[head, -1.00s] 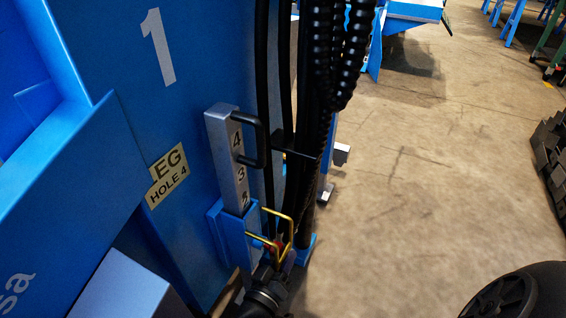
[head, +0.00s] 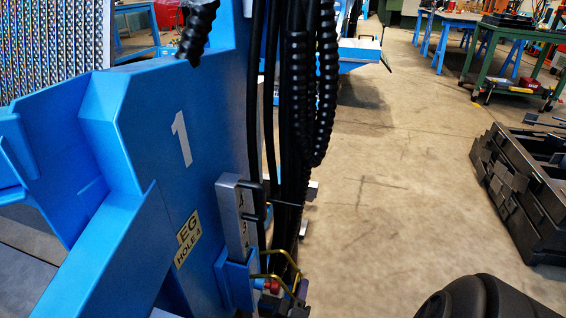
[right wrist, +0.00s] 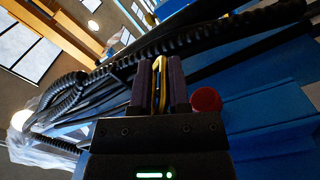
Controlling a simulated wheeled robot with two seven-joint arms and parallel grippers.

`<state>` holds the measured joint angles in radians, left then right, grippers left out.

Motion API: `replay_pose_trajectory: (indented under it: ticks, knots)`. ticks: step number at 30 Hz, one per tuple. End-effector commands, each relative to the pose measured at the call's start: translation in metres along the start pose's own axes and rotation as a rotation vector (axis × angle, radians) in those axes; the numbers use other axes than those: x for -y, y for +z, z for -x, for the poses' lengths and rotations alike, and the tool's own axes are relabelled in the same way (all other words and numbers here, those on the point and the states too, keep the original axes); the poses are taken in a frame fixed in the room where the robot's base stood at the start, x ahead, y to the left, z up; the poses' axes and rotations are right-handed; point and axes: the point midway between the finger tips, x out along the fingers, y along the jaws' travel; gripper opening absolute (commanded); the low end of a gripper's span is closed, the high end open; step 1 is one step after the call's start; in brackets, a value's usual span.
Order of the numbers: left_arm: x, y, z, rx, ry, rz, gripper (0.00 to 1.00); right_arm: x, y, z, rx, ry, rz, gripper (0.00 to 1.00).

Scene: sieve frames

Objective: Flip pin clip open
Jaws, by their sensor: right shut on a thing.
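The yellow wire pin clip (head: 279,261) is at the bottom middle of the head view, at the blue bracket (head: 236,287) around the grey numbered leg (head: 234,215). A red pin end (head: 272,286) sits beside it, and shows as a red round knob (right wrist: 205,100) in the right wrist view. My right gripper (head: 297,290) is partly cut off at the lower edge. In the right wrist view its two dark fingers (right wrist: 161,84) are shut on the yellow clip (right wrist: 161,70), left of the red knob. My left gripper is not in view.
The blue panel (head: 160,190) marked 1 stands left of the leg. A black handle (head: 258,202) sticks out from the leg. Black hoses (head: 298,110) hang close behind the clip. Open floor (head: 400,220) lies right, with black crates (head: 525,190) farther right.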

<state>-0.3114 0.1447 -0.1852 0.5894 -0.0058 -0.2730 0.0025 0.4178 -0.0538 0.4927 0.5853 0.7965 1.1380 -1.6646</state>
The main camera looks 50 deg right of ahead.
Motion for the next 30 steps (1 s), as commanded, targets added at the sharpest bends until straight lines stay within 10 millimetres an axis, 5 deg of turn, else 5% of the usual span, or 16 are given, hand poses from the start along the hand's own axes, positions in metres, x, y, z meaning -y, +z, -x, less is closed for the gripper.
replay_pose_trajectory:
  ticks: [23, 30]
  knots:
    - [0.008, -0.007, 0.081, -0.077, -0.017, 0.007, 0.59, -0.086, -0.033, -0.009, -0.020, 0.009, 0.728, 0.00]
    - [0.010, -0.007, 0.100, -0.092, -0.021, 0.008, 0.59, -0.105, -0.047, -0.008, -0.020, 0.008, 0.735, 0.00]
